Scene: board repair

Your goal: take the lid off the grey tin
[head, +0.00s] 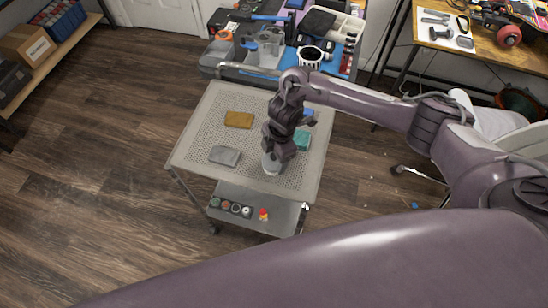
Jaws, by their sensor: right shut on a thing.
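A small, light grey round tin (271,167) stands on the perforated top of the cart (199,130), near its front right. My right gripper (273,154) points down over it from above and is shut on its upper part, the lid. The fingers and wrist hide most of the lid, and I cannot tell whether there is a gap between lid and tin. My left gripper is not in view.
On the cart top lie an orange-brown block (238,119), a flat grey piece (224,156), a teal item (302,140) and a blue item (308,113) partly behind my wrist. A cluttered workbench (225,71) stands behind.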

